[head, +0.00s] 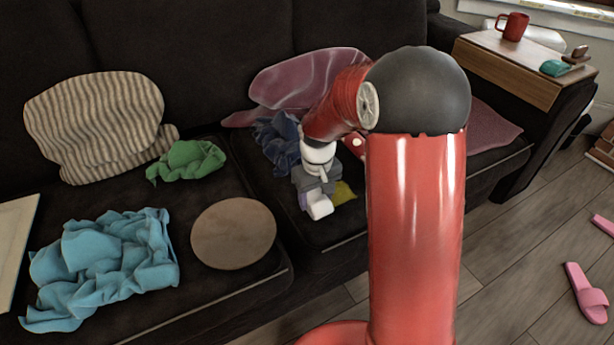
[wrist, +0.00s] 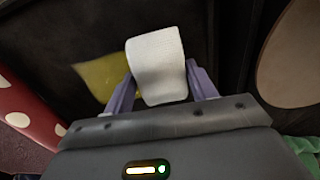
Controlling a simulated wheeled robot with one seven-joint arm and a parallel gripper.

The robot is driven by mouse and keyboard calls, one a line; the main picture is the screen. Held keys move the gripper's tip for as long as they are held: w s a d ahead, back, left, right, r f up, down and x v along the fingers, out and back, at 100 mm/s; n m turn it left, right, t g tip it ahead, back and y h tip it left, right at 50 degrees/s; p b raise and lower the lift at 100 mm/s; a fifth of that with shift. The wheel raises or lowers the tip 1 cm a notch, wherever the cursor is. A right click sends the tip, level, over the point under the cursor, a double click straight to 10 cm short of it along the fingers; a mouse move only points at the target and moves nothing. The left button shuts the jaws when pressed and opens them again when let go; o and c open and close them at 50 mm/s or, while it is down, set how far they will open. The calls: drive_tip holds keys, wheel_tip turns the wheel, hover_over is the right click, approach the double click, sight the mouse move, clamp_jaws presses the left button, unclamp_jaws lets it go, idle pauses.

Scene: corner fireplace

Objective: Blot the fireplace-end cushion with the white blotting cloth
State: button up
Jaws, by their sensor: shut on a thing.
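My gripper (head: 316,195) is shut on the white blotting cloth (head: 320,208), low over the dark seat cushion (head: 330,228) right of the round board. In the wrist view the cloth (wrist: 157,60) is a white folded piece between the two purple fingers (wrist: 160,80). The dark seat surface (wrist: 55,45) shows beyond it. I cannot tell whether the cloth touches the cushion. The fireplace is out of view, so I cannot tell which cushion is at its end. My arm hides part of the sofa's right side.
A yellow cloth (head: 344,192), a crumpled dark blue cloth (head: 277,143) and a red white-dotted thing (head: 354,146) lie around my gripper. A round board (head: 234,234), green cloth (head: 188,160) and light blue cloth (head: 105,268) lie left. A red mug (head: 513,26) stands on the armrest tray (head: 500,68).

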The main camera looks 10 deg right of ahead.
drive_tip(key=r+p, duration=0.2)
drive_tip(key=r, duration=0.1)
drive_tip(key=shift+s+a, duration=0.15)
drive_tip(key=shift+a, duration=0.15)
drive_tip(key=shift+r+p, duration=1.9)
drive_tip(key=shift+r, duration=0.7)
